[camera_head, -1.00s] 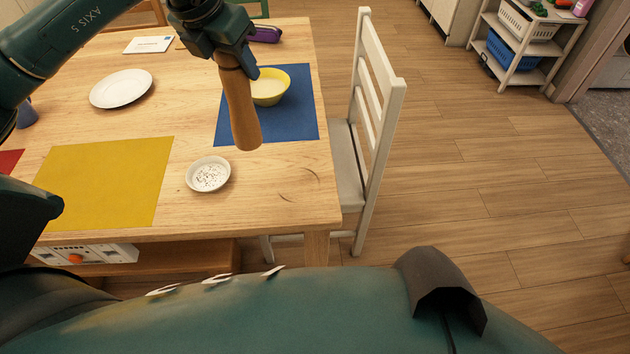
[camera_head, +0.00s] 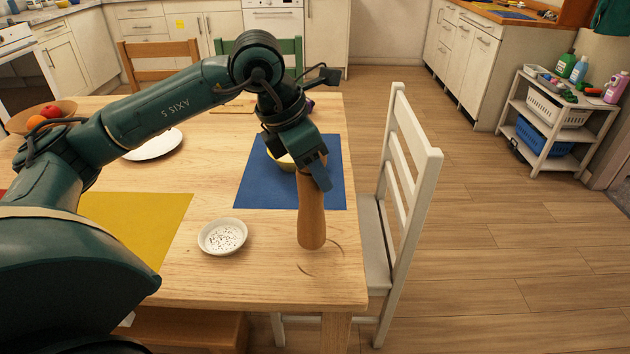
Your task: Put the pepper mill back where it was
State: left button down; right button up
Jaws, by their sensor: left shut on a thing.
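The pepper mill (camera_head: 311,218) is a tall, plain wooden cylinder, nearly upright, over the table's near right corner. My left gripper (camera_head: 314,172) is shut on its upper part from above. The mill's lower end is at or just above the tabletop, beside dark curved marks (camera_head: 306,270); I cannot tell whether it touches. The gripper hides the mill's top. My right gripper is not in view.
A white dish with specks (camera_head: 222,237) stands left of the mill. Behind it are a blue placemat (camera_head: 262,190) and a partly hidden yellow bowl (camera_head: 283,161). A yellow placemat (camera_head: 140,220) lies left. A white chair (camera_head: 412,170) stands at the table's right side.

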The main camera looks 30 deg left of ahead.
aim_at(311, 207)
pick_arm(q)
notch_tip(311, 207, down, 2)
jog(key=shift+f, duration=0.2)
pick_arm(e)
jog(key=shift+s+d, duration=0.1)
pick_arm(q)
jog(key=shift+f+b, duration=0.2)
jog(key=shift+b, duration=0.1)
jog(key=c, duration=0.7)
grip_release()
jog(key=shift+c, duration=0.2)
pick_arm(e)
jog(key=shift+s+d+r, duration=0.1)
